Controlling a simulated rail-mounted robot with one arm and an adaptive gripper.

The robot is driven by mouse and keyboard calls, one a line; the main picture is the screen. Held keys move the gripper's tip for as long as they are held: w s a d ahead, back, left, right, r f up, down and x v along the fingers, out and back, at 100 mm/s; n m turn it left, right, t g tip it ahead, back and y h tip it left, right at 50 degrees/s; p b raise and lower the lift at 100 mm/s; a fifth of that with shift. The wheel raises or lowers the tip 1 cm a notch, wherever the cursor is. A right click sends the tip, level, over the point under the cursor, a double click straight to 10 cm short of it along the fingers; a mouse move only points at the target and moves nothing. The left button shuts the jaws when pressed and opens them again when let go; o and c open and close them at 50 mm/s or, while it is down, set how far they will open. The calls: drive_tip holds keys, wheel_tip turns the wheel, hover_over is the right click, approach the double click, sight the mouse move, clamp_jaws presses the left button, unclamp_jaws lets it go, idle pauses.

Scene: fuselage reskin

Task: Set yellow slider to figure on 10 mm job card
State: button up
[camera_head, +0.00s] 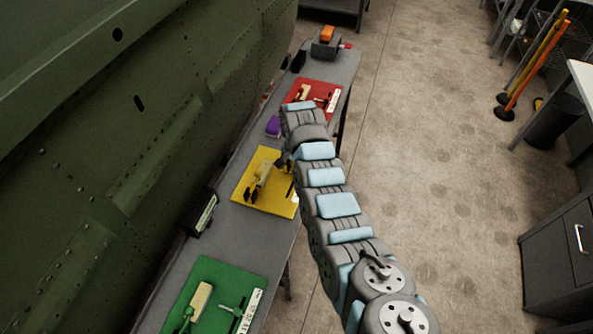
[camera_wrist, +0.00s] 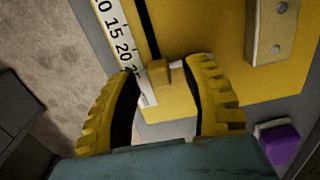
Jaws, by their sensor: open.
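The yellow board (camera_head: 246,196) lies on the narrow bench; it fills much of the wrist view (camera_wrist: 215,22). Its slider (camera_wrist: 161,73) is a small yellow block at the lower end of a black slot (camera_wrist: 147,28). A white scale (camera_wrist: 112,30) with figures 10, 15, 20 runs beside the slot; the slider is past the 20, its exact reading unclear. My gripper (camera_wrist: 166,68) is open, its yellow fingers on either side of the slider with gaps visible. In the head view my arm hides the slider. A dark stand with a pale label (camera_head: 204,214), perhaps the job card, is unreadable.
A green board (camera_head: 205,280) lies nearer and a red board (camera_head: 303,92) farther along the bench (camera_head: 222,238). A purple block (camera_head: 273,126) sits between the yellow and red boards. A pale block (camera_wrist: 272,30) is fixed on the yellow board. The green fuselage (camera_head: 130,110) rises on the left.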

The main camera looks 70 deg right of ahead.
wheel_tip(320, 180, up, 11)
idle(0.9)
drive_tip(key=shift+r, duration=0.15)
drive_tip(key=shift+w, duration=0.1)
idle(0.5)
